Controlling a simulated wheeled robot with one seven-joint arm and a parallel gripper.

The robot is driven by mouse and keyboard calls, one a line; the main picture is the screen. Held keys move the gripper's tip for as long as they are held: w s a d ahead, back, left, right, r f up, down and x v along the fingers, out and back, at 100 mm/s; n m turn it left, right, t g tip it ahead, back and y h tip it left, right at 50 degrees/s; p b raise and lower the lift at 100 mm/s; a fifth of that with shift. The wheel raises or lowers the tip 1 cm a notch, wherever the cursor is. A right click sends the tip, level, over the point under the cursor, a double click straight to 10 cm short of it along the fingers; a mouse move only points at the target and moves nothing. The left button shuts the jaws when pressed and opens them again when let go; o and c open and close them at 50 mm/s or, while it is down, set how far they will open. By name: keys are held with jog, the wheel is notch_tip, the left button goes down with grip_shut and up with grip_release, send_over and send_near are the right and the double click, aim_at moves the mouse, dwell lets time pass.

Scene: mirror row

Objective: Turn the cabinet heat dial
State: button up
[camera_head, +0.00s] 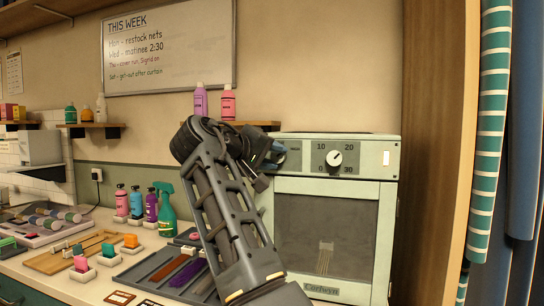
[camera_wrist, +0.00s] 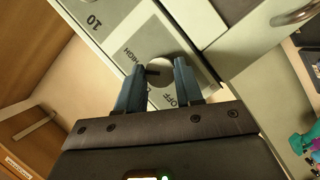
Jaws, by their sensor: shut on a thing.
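The heat dial (camera_wrist: 160,72) is a round pale knob on the cabinet's front panel, with HIGH and OFF printed around it in the wrist view. A dark mark on it lies toward the picture's left, near the HIGH side. My gripper (camera_wrist: 159,64) has its blue fingers on either side of the dial, shut on it. In the head view my gripper (camera_head: 278,152) is at the upper left of the pale green cabinet (camera_head: 388,235), and the heat dial is hidden behind it and my arm.
A second dial (camera_head: 334,158), numbered 0 to 30, sits right of my gripper. A glass door (camera_head: 325,235) is below. Two bottles (camera_head: 200,100) stand on a small shelf (camera_head: 222,125) behind my arm. A spray bottle (camera_head: 165,208) and trays are left. A wooden upright (camera_head: 432,150) borders the right.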

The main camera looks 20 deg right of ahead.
jog(key=shift+m+y, duration=0.6)
jog(key=shift+m, duration=0.3)
jog(key=shift+f, duration=0.1)
jog(key=o, duration=1)
jog(key=shift+o, duration=0.2)
jog(key=v, duration=0.7)
jog(key=shift+s+a+b, duration=0.2)
jog(key=shift+s+b, duration=0.1)
jog(key=shift+a, duration=0.1)
